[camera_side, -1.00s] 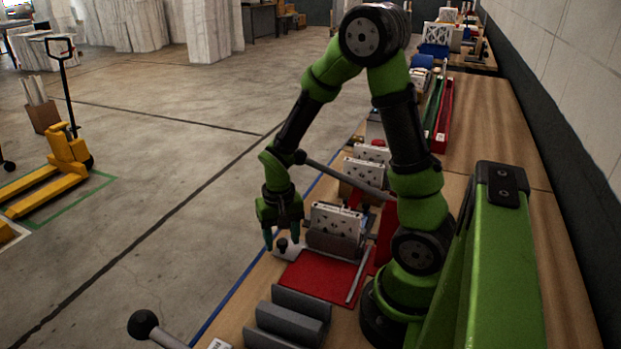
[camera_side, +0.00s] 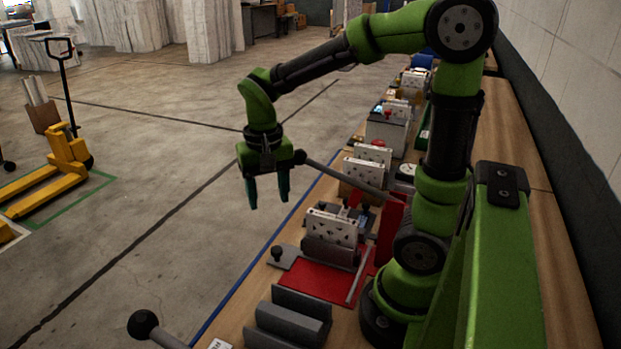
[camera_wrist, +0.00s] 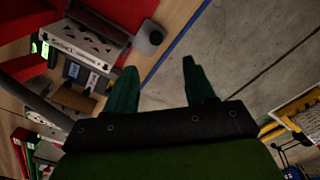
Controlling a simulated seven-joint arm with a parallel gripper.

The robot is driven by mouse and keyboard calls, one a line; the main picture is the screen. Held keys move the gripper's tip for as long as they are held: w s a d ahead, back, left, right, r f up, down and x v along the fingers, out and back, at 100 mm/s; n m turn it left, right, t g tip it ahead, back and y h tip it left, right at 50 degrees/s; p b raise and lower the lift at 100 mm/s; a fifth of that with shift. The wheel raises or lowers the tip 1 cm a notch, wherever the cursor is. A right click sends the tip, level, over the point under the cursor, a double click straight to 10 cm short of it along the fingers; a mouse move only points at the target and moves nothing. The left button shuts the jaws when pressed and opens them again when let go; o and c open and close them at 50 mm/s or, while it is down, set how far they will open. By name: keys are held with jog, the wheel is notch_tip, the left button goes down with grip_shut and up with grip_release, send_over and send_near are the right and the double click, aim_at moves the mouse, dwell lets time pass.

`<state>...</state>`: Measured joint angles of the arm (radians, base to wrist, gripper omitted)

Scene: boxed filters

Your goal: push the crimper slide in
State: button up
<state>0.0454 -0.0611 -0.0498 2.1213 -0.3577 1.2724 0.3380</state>
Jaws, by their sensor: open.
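The crimper slide looks to be the small grey plate with a black knob (camera_side: 285,257) at the bench's left edge in the side view. It lies by the red base plate (camera_side: 318,284). A white filter box with dark holes (camera_side: 331,227) stands upright in a grey holder just beyond it. My gripper (camera_side: 268,200) hangs above and left of the box, fingers down, apart from everything. In the wrist view its two green fingers (camera_wrist: 158,68) are spread with nothing between them. The box (camera_wrist: 88,42) and a dark knob (camera_wrist: 150,38) show beyond them.
A long lever (camera_side: 345,174) with a black ball end passes close to my gripper on its right. A grey grooved block (camera_side: 287,318) is at the front. More white boxes and devices line the bench behind. Open floor lies left.

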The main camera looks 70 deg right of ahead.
jog(key=d+r+m+t+h, duration=0.1)
jog(key=d+r+t, duration=0.3)
jog(key=d+r, duration=0.8)
jog(key=w+d+h, duration=0.1)
jog(key=d, duration=0.3)
jog(key=shift+d+r, duration=0.35)
jog(key=shift+d, duration=0.05)
jog(key=shift+r, duration=0.1)
notch_tip(320, 180, up, 5)
jog(key=a, duration=0.1)
jog(key=n+g+y, duration=0.1)
jog(key=g+y, duration=0.1)
jog(key=g, duration=0.2)
send_over(276, 249)
notch_tip(276, 249, down, 16)
notch_tip(276, 249, down, 17)
jog(key=shift+r, duration=0.1)
